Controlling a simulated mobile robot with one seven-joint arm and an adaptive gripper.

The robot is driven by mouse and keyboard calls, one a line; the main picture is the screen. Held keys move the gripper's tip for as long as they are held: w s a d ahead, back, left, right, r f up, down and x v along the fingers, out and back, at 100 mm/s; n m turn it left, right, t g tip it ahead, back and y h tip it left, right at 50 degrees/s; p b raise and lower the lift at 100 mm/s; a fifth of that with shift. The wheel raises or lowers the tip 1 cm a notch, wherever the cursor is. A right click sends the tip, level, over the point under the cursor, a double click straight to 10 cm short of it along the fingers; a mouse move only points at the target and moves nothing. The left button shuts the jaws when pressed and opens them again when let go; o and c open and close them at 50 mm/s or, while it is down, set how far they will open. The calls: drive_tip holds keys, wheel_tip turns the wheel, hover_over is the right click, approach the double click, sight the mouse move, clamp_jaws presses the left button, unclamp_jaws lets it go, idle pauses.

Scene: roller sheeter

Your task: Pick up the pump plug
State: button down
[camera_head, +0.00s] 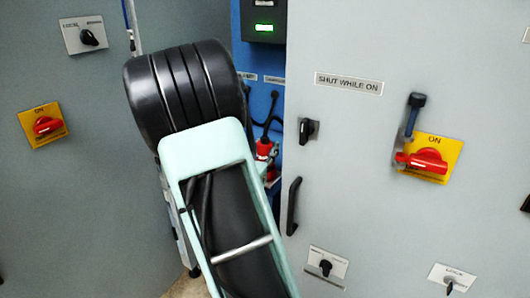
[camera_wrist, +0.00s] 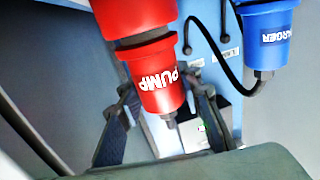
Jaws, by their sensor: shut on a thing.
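The pump plug (camera_wrist: 157,92) is a red cylinder with white "PUMP" lettering, upside down in the wrist view. My gripper (camera_wrist: 163,105) has one dark finger on each side of it and is shut on it. Another red cylindrical part (camera_wrist: 136,18) adjoins the plug's upper end in that view; I cannot tell whether the two are fully joined. In the head view a red piece (camera_head: 264,149) shows in the blue recess just right of my arm. My arm hides the gripper and much of the recess there.
A blue plug marked "CHARGER" (camera_wrist: 268,38) hangs beside the pump plug with a black cable (camera_wrist: 228,70). In the head view, the open-fronted blue recess (camera_head: 262,102) lies between grey panels. A black door handle (camera_head: 293,206) and a red-yellow switch (camera_head: 428,160) are on the right panel (camera_head: 350,130).

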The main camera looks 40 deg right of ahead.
wheel_tip(320, 180, up, 3)
drive_tip(key=shift+f+p, duration=0.15)
drive_tip(key=shift+p, duration=0.15)
drive_tip(key=s+a+r+p, duration=0.4)
drive_tip(key=a+r+p, duration=0.1)
drive_tip(key=r, duration=0.3)
drive_tip(key=s+a+r+p, duration=0.4)
drive_tip(key=a+r, duration=0.2)
drive_tip(key=r, duration=0.1)
drive_tip(key=shift+s+r+p, duration=0.25)
drive_tip(key=shift+r+p, duration=0.15)
